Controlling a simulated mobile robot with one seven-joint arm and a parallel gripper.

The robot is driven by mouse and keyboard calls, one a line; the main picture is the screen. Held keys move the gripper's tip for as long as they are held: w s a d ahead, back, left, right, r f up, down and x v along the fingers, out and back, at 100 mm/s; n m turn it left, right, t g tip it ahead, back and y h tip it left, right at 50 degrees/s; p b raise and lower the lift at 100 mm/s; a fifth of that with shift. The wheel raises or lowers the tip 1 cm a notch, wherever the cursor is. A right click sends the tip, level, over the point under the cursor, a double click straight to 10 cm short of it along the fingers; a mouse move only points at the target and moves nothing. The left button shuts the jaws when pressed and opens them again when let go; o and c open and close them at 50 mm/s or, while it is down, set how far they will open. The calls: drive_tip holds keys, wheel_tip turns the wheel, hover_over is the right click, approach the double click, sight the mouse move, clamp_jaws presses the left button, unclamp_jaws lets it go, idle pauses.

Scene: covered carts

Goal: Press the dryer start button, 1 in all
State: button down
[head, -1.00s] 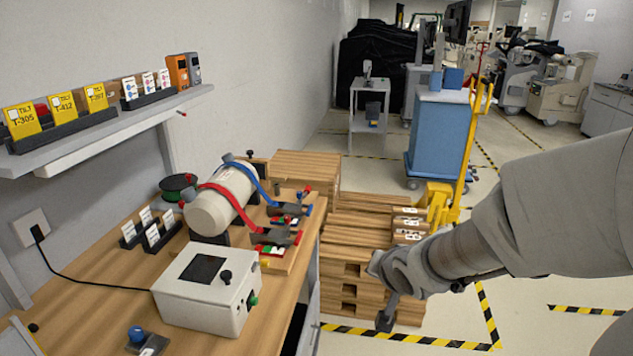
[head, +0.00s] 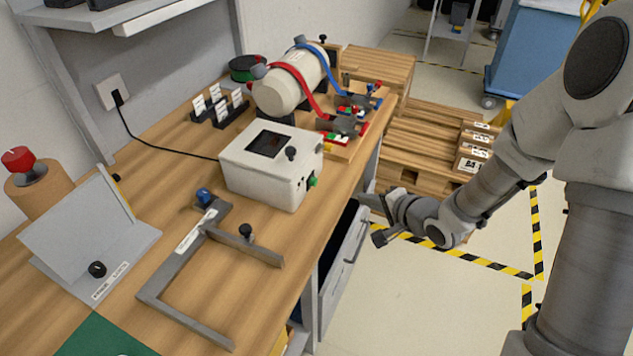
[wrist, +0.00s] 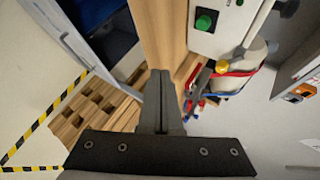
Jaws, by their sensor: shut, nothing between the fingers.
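A white box (head: 262,172) with a dark square window and a black knob on top stands on the wooden bench. A green button (head: 312,181) sits on its right-hand side face; no label naming it as the dryer start is readable. In the wrist view the green button (wrist: 206,19) shows near the top edge, on the white box's face (wrist: 232,35). My gripper (wrist: 160,74) is shut and empty, below and left of the button in that view, apart from it. In the head view my gripper (head: 368,201) is off the bench's right edge, right of the box.
A grey frame (head: 165,290) and a tilted panel (head: 75,225) lie nearer on the bench. A drawer (head: 345,262) is under the bench edge. Stacked wooden pallets (head: 425,135) stand beyond my gripper.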

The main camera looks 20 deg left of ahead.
sight(314, 182)
drive_tip(key=shift+a, duration=0.1)
drive_tip(key=a+b, duration=0.1)
drive_tip(key=a, duration=0.1)
drive_tip(key=a+b, duration=0.1)
drive_tip(key=a, duration=0.2)
drive_tip(key=w+a+b, duration=0.1)
drive_tip(key=a, duration=0.1)
drive_tip(key=shift+a+b, duration=0.25)
drive_tip(key=shift+b, duration=0.15)
drive_tip(key=shift+w+a, duration=0.1)
drive_tip(key=shift+a, duration=0.45)
drive_tip(key=shift+a, duration=0.15)
idle(1.2)
drive_tip(key=shift+a, duration=0.25)
drive_tip(key=shift+w+a, duration=0.15)
drive_tip(key=shift+a, duration=0.35)
idle(0.7)
drive_tip(key=shift+d, duration=0.15)
drive_tip(key=shift+d+p, duration=0.45)
drive_tip(key=shift+d, duration=0.3)
